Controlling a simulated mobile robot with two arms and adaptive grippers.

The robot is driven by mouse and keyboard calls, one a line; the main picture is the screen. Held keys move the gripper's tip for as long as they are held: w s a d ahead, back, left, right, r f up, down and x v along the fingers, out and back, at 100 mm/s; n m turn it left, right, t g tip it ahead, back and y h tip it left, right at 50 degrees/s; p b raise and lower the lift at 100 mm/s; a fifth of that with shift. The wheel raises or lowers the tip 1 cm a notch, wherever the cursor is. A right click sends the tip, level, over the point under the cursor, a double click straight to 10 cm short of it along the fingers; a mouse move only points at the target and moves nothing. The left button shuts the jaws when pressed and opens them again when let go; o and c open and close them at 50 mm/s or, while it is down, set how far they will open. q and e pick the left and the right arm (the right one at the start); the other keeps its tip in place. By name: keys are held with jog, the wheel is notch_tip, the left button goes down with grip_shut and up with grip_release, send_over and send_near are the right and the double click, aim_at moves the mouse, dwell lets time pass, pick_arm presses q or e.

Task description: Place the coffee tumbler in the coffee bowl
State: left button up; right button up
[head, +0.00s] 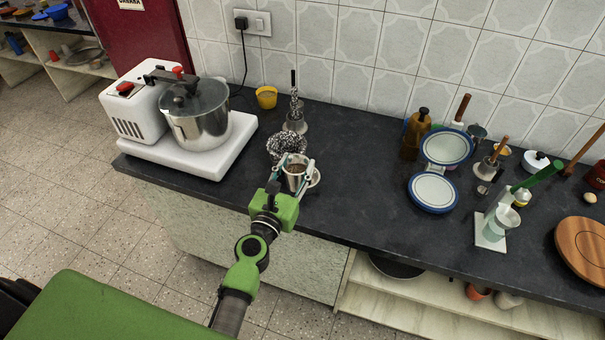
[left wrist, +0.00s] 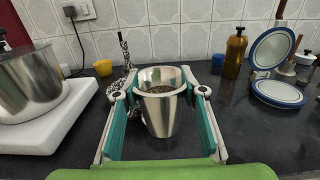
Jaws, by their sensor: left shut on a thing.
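My left gripper (head: 297,166) is shut on the steel coffee tumbler (left wrist: 160,118), with a finger on each side. The tumbler is upright and has something brown inside; it also shows in the head view (head: 295,181). The bowl is not clear in the left wrist view. My right gripper is not in view.
A steel scrubber (head: 287,146) lies just behind the gripper, with a steel utensil (head: 295,122) and a yellow cup (head: 266,97) farther back. A pot (head: 198,118) stands on a white appliance at left. Blue-rimmed plates (head: 433,192) are at right; the counter between is clear.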

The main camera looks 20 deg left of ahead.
aim_at(298, 166)
pick_arm(q)
jog(key=w, duration=0.1)
jog(key=w+f+b, duration=0.1)
jog(key=w, duration=0.1)
jog(key=w+f, duration=0.1)
jog(key=shift+w+a+f+b, duration=0.15)
jog(key=shift+w+a+b, duration=0.05)
jog(key=shift+b, duration=0.15)
jog(key=w+f+b, duration=0.1)
jog(key=f+b, duration=0.1)
jog(key=w+f+b, duration=0.2)
jog(key=f+b, duration=0.1)
jog(key=w+f+b, duration=0.2)
jog(key=f+b, duration=0.1)
jog(key=shift+w+a, duration=0.1)
jog(key=shift+a, duration=0.05)
jog(key=shift+f+b, duration=0.45)
jog(key=shift+b, duration=0.15)
jog(key=shift+r, duration=0.1)
jog(key=o, duration=0.9)
jog(key=shift+f, duration=0.25)
jog(key=o, duration=0.4)
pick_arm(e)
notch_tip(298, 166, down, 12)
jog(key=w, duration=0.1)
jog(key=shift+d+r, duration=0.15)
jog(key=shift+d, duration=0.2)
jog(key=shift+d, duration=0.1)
